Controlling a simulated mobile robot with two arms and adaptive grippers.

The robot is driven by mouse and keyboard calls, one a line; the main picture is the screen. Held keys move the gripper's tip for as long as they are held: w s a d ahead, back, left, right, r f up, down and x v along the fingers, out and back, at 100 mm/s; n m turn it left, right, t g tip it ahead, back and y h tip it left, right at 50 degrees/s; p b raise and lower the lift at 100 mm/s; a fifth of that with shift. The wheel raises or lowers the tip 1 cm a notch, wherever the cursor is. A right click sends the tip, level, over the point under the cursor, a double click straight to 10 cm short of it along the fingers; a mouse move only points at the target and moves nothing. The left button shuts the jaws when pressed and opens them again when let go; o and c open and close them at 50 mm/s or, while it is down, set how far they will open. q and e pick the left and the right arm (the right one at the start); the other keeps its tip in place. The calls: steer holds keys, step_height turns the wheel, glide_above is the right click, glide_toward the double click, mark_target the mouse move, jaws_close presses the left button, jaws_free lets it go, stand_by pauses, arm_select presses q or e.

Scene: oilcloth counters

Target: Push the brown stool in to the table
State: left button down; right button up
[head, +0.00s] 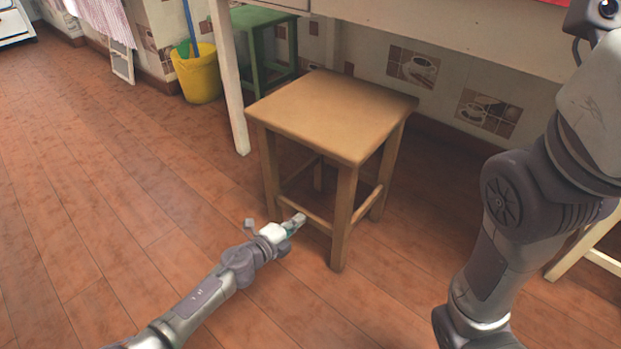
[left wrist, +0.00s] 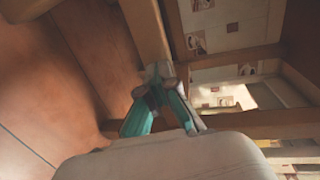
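The brown stool (head: 335,112) stands upright on the tiled floor, with its far side close to the front of the white table (head: 450,28). My left gripper (head: 296,224) is low down at the stool's near side, by a lower rung and between the two front legs as seen in the head view. In the left wrist view the fingers of my left gripper (left wrist: 160,76) come together at the tips, in front of a wooden stool leg (left wrist: 146,28). Whether the tips touch the wood is unclear. My right arm shows at the right, but its gripper is outside the view.
A table leg (head: 230,85) stands left of the stool. Behind it are a green stool (head: 262,22) and a yellow bucket (head: 197,77). Part of another light wooden seat's frame (head: 585,248) shows at the right edge. The floor (head: 90,170) at the left is clear.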

mark_target(307, 211)
arm_select(q)
steer(key=shift+r+b+x, duration=0.2)
steer(key=shift+b+x, duration=0.05)
steer(key=shift+x, duration=0.7)
steer(key=shift+r+b+x, duration=0.15)
steer(key=shift+b+x, duration=0.05)
steer(key=shift+x, duration=0.7)
steer(key=shift+r+b+x, duration=0.9)
steer(key=shift+b+x, duration=1.4)
steer(key=shift+x, duration=2.1)
steer(key=f+p+v, duration=0.2)
steer(key=p+v, duration=0.4)
steer(key=v, duration=0.5)
steer(key=shift+s+a+p, duration=0.3)
steer(key=shift+s+p, duration=0.05)
steer(key=shift+s, duration=0.05)
steer(key=shift+f, duration=0.1)
